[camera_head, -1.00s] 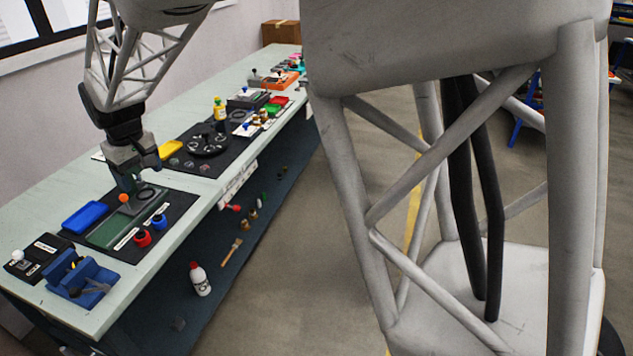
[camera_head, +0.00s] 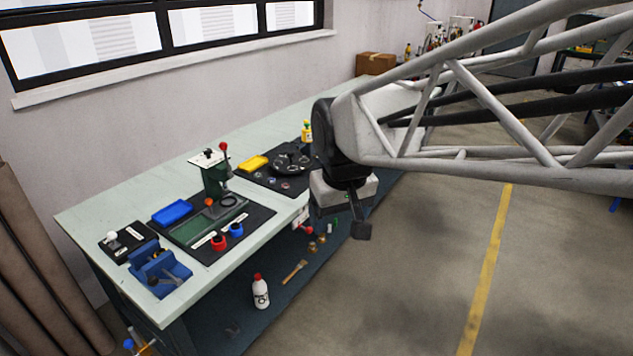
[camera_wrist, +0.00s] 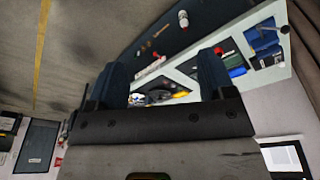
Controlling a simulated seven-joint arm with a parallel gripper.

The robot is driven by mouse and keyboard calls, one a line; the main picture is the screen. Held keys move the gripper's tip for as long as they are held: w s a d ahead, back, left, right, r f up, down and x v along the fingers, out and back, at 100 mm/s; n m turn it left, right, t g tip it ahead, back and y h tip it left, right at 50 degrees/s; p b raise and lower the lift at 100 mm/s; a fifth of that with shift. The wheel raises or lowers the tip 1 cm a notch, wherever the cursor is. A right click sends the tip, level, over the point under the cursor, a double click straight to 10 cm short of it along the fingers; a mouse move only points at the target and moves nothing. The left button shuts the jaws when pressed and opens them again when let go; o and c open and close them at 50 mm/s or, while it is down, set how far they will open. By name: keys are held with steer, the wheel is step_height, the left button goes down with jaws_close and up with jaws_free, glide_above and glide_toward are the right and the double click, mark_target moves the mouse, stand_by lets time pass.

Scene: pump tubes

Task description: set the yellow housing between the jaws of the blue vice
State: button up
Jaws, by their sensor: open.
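The blue vice (camera_head: 160,270) sits at the near left corner of the bench; I see no yellow between its jaws. It also shows in the wrist view (camera_wrist: 264,36). A yellow, flat, box-like thing (camera_head: 253,162) lies farther along the bench, left of a dark round fixture; I cannot tell whether it is the housing or a tray. Yellow also shows small between my fingers in the wrist view (camera_wrist: 181,94). My gripper (camera_head: 361,226) hangs right of the bench, in front of its front edge, well away from the vice. Its two fingers (camera_wrist: 163,78) are apart with nothing held.
A green press (camera_head: 214,180) with a red-knobbed lever stands on a black mat, beside a blue tray (camera_head: 172,212) and red and blue cups. A yellow bottle (camera_head: 306,132) stands farther back. A white bottle (camera_head: 260,291) stands below the bench top. The floor at right is clear.

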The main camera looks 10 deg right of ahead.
steer(key=s+d+f+m, duration=0.2)
steer(key=s+d, duration=0.3)
steer(key=s, duration=0.7)
steer(key=shift+s+f, duration=0.3)
steer(key=shift+f, duration=0.3)
